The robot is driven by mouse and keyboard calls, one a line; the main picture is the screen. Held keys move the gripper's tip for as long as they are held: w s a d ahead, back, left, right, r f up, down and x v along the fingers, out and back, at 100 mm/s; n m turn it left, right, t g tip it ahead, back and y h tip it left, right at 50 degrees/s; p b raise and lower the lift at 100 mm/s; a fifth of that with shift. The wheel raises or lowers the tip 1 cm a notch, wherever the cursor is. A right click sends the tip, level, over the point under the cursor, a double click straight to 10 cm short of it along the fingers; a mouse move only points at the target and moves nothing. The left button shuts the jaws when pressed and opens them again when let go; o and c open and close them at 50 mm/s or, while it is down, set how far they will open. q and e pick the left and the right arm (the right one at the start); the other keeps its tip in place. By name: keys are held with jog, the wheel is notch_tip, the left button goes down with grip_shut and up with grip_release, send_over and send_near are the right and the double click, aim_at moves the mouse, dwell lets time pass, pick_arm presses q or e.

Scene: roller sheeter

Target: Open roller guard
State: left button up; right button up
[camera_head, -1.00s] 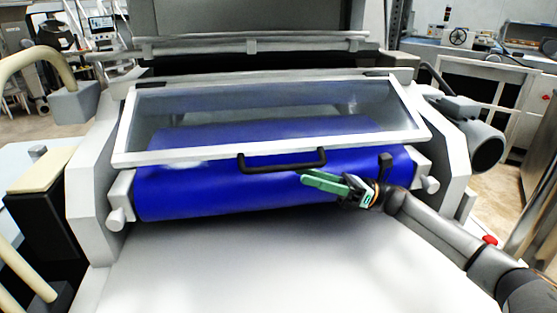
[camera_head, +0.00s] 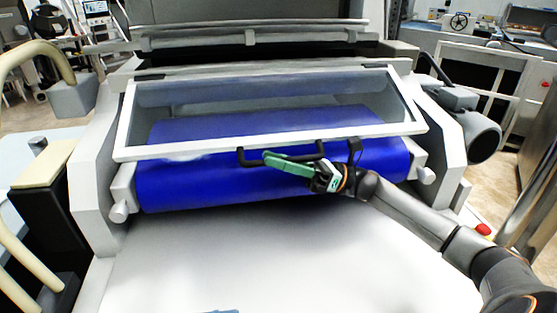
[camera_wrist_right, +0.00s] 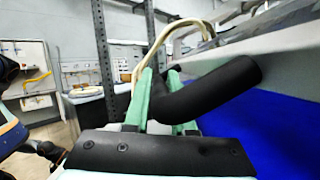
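The roller guard (camera_head: 190,148) is a clear panel in a white frame, lying down over the blue roller (camera_head: 230,184). Its black handle (camera_head: 249,163) sits on the front edge. My right gripper (camera_head: 272,158), with green fingers, is at the handle, overlapping its middle and right part. In the right wrist view the thick black handle (camera_wrist_right: 215,88) runs between the green fingers (camera_wrist_right: 162,72) and crosses over the right one. Whether the fingers press on it cannot be told. My left gripper is not in view.
A white bed (camera_head: 270,265) slopes down in front of the roller. White side housings (camera_head: 440,165) flank the guard. A small blue piece (camera_head: 222,311) shows at the bottom edge; I cannot tell what it is. A beige tube rail (camera_head: 30,52) stands at the left.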

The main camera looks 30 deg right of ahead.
grip_shut()
dwell(1.0)
